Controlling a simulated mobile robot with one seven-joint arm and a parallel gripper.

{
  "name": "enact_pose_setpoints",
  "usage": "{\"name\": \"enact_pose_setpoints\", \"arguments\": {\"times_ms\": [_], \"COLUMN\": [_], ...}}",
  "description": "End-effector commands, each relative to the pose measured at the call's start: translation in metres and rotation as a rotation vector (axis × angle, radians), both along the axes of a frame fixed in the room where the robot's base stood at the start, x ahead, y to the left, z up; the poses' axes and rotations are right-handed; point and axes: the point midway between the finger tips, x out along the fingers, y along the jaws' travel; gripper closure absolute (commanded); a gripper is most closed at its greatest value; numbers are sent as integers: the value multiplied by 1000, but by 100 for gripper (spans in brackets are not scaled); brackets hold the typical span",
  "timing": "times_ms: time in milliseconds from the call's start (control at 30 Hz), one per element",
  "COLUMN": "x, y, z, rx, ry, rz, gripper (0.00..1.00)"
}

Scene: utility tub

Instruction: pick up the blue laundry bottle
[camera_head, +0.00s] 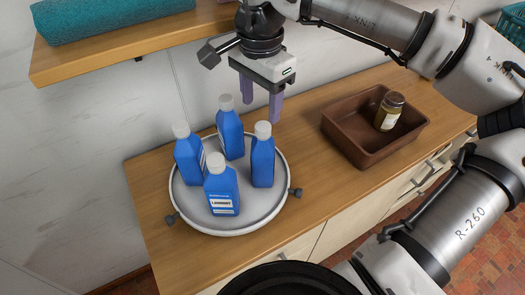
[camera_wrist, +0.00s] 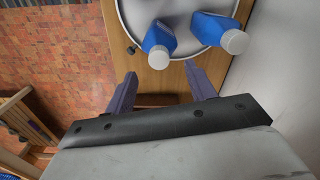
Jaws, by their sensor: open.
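Several blue laundry bottles with white caps stand upright on a round white tray (camera_head: 244,226) on the wooden counter. One bottle is at the front (camera_head: 221,190), one at the left (camera_head: 188,160), one at the back (camera_head: 230,133) and one at the right (camera_head: 262,160). My gripper (camera_head: 261,108) is open and empty, pointing down, above and behind the right and back bottles. In the wrist view, my gripper (camera_wrist: 160,82) shows its two purple fingers apart, with two of the bottles (camera_wrist: 158,40) (camera_wrist: 215,32) beyond them. Nothing is between the fingers.
A brown bin (camera_head: 352,143) with a jar (camera_head: 389,111) in it sits right of the tray. A wooden shelf (camera_head: 140,47) with a teal roll (camera_head: 110,14) overhangs the left back. Dark knobs (camera_head: 296,192) stick out from the tray's rim.

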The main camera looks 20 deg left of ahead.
Motion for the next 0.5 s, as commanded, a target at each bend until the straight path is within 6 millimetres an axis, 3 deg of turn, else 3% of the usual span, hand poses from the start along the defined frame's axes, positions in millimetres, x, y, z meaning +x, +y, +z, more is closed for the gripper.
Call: {"name": "enact_pose_setpoints", "arguments": {"times_ms": [267,500], "x": [1,3], "y": [-2,-3], "z": [-26,-61], "rx": [-5,-2], "ry": [2,3], "rz": [-1,0], "gripper": [45,45]}}
